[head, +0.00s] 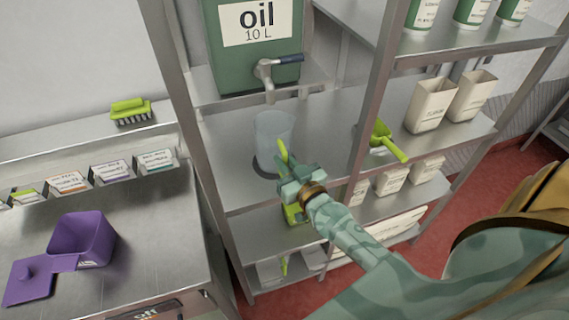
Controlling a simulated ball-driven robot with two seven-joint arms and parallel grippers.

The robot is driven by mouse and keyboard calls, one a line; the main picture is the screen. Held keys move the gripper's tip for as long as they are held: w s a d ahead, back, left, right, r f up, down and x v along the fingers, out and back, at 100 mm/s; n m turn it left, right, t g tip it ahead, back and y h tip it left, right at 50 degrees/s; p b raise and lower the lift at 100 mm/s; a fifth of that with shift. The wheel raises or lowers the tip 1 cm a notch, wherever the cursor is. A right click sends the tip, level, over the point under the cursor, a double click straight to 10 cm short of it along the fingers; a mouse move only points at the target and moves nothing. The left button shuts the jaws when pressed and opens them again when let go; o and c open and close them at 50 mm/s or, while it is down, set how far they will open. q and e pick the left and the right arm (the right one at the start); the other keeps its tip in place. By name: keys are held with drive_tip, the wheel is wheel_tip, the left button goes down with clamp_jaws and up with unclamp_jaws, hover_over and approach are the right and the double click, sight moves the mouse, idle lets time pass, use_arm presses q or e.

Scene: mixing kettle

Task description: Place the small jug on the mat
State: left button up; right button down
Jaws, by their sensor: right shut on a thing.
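The small jug (272,135) is a clear, greyish, upright vessel below the tap of the oil drum. My right gripper (287,172) is shut at the jug's near right side, beside a yellow-green piece that looks like its handle. The gripper hides part of the jug's lower right. A dark patch that looks like the mat (259,171) shows on the shelf at the jug's foot, mostly covered. I cannot tell whether the jug touches it. My left gripper is not in view.
A shelf post (372,110) rises on the right, near a green scoop (383,138) and cream containers (430,104). A purple box (82,238) sits on the left counter.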

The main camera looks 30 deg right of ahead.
drive_tip(key=shift+s+f, duration=0.1)
drive_tip(key=c, duration=1.9)
unclamp_jaws()
drive_tip(key=shift+f, duration=0.1)
drive_tip(key=o, duration=0.4)
drive_tip(key=shift+o, duration=0.2)
